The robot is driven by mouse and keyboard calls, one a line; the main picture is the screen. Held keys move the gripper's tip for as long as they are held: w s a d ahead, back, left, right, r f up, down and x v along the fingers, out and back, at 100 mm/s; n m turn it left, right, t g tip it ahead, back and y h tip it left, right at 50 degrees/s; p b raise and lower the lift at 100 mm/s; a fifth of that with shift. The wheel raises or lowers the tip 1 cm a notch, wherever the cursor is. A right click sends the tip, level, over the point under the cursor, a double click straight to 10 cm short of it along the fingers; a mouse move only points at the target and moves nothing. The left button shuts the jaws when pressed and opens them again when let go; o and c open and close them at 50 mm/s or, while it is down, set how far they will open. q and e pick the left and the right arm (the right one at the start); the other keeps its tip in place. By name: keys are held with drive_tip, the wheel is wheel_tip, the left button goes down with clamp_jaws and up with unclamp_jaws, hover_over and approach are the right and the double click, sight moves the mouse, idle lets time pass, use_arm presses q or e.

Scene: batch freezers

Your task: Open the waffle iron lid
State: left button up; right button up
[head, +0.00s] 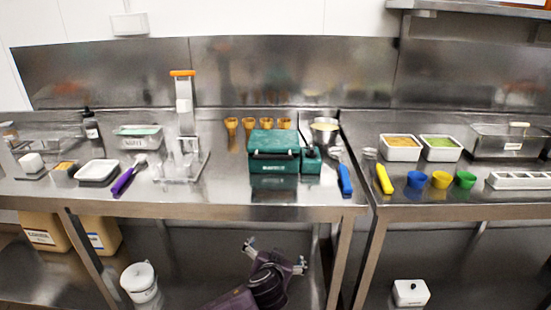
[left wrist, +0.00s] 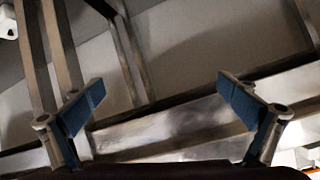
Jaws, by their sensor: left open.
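The waffle iron (head: 273,150) is a dark green box on the steel counter, near the middle of the head view. My left gripper (head: 275,255) is below the counter's front edge, apart from the waffle iron. In the left wrist view its two blue-padded fingers (left wrist: 160,97) are wide apart with nothing between them. My right gripper is in neither view.
The steel counter's front edge (head: 200,210) lies between my left gripper and the waffle iron. Orange cones (head: 257,123) stand behind the iron, a metal bowl (head: 325,130) is behind right, and a blue-handled tool (head: 345,180) lies right. A clear-based dispenser (head: 184,130) stands left.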

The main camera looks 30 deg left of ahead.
use_arm(q)
drive_tip(key=r, duration=0.4)
drive_tip(key=r+n+t+y, duration=0.1)
drive_tip(key=r, duration=0.4)
drive_tip(key=r+n+t, duration=0.1)
drive_tip(key=r, duration=0.3)
drive_tip(key=shift+w+a+r+y, duration=0.3)
drive_tip(key=shift+w+a+r, duration=0.05)
drive_tip(key=shift+r, duration=0.05)
drive_tip(key=n+t+y, duration=0.2)
drive_tip(key=t, duration=0.1)
approach(273, 157)
drive_tip(key=x, duration=0.3)
drive_tip(key=shift+p+x, duration=0.7)
drive_tip(key=shift+x, duration=3.25)
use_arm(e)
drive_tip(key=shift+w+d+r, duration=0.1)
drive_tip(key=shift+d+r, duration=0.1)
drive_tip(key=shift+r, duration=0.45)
use_arm(q)
drive_tip(key=c, duration=1.5)
drive_tip(key=shift+r, duration=0.1)
drive_tip(key=shift+c, duration=0.4)
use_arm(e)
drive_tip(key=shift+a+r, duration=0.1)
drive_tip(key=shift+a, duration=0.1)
